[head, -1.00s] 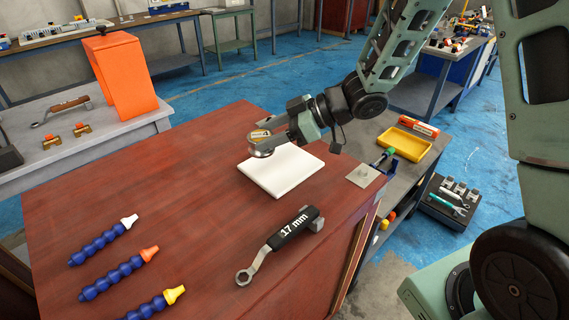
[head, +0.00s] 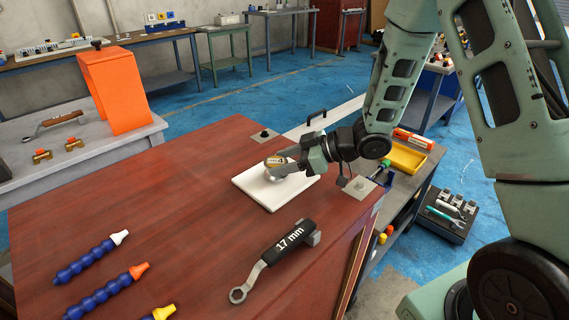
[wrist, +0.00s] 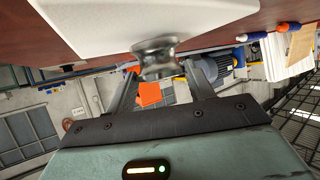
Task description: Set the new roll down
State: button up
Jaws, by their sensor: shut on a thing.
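My gripper (head: 280,168) is shut on a small shiny metal roll (wrist: 155,57) with a grooved rim. The wrist view shows the roll between the two fingertips, close against the white pad. In the head view the roll is low over the far part of the square white pad (head: 265,198), partly hidden by the fingers. I cannot tell whether the roll touches the pad. The pad lies flat on the red-brown bench top (head: 170,215).
A wrench marked 17 mm (head: 275,257) lies nearer on the bench. Several blue segmented hoses (head: 85,262) lie at the left. A small metal plate with a post (head: 264,135) is at the far edge. A yellow tray (head: 405,158) stands on the cart at right.

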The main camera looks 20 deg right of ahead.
jog(key=shift+f, duration=0.25)
jog(key=o, duration=1.3)
jog(key=shift+f, duration=0.1)
jog(key=shift+o, duration=0.2)
